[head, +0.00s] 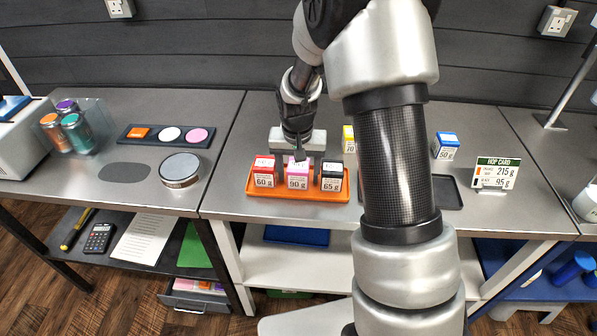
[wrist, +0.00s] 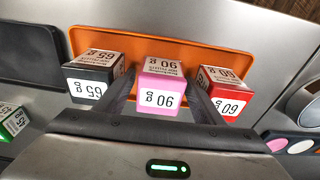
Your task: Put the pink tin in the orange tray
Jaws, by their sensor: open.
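The pink tin (head: 298,174), labelled 90 g, stands in the orange tray (head: 300,196), between a red tin (head: 264,172) on its left and a black tin (head: 332,177) on its right. In the wrist view the pink tin (wrist: 161,85) is in the middle, with the orange tray (wrist: 160,42) beyond it. My gripper (head: 297,153) is low over the tray. In the wrist view my gripper (wrist: 163,92) is open, one finger on each side of the pink tin, in the gaps to its neighbours. Contact with the tin cannot be told.
A yellow tin (head: 348,139) and a blue tin (head: 445,146) stand further back, near a dark tray (head: 449,190) partly hidden by my arm. A hop card (head: 496,173) stands at right. A round silver dish (head: 180,169) and a disc rack (head: 167,135) are at left.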

